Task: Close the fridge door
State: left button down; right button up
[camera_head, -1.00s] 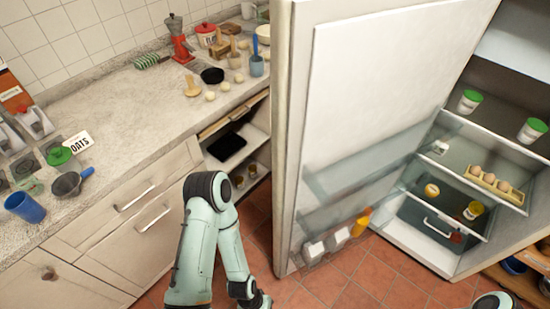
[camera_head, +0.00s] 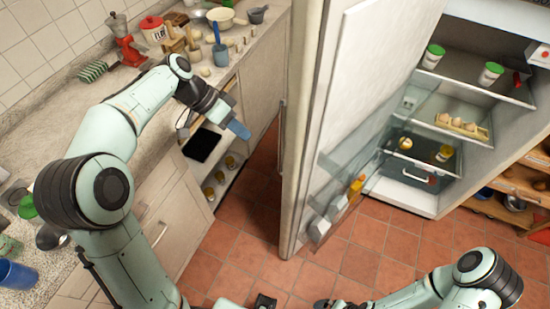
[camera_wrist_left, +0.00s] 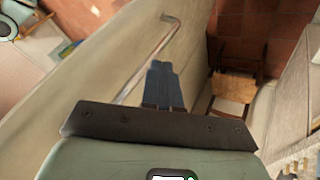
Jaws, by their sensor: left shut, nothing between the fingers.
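The fridge door (camera_head: 309,120) stands wide open in the head view. Its edge faces me, and its inner side with clear shelves shows on the right. In the left wrist view the door's pale outer face (camera_wrist_left: 70,82) carries a long metal handle (camera_wrist_left: 150,55). My left gripper (camera_head: 238,129) is left of the door in the head view, with blue fingers shut and empty. In the left wrist view its fingers (camera_wrist_left: 164,75) overlap the handle; I cannot tell whether they touch it. My right arm is at the lower right; its gripper (camera_head: 328,303) is partly cut off.
The open fridge interior (camera_head: 462,90) holds white tubs, eggs and a drawer. A counter (camera_head: 85,90) with kitchenware and an open cabinet (camera_head: 225,160) lie left of the door. Wooden shelves (camera_head: 515,190) stand right of the fridge. Red floor tiles (camera_head: 240,245) are clear below the door.

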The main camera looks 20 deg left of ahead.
pick_arm(q)
jog(key=d+f, duration=0.7)
jog(key=d, duration=0.2)
jog(key=shift+d+f, duration=0.3)
jog(key=shift+f, duration=0.05)
jog(key=shift+d, duration=0.1)
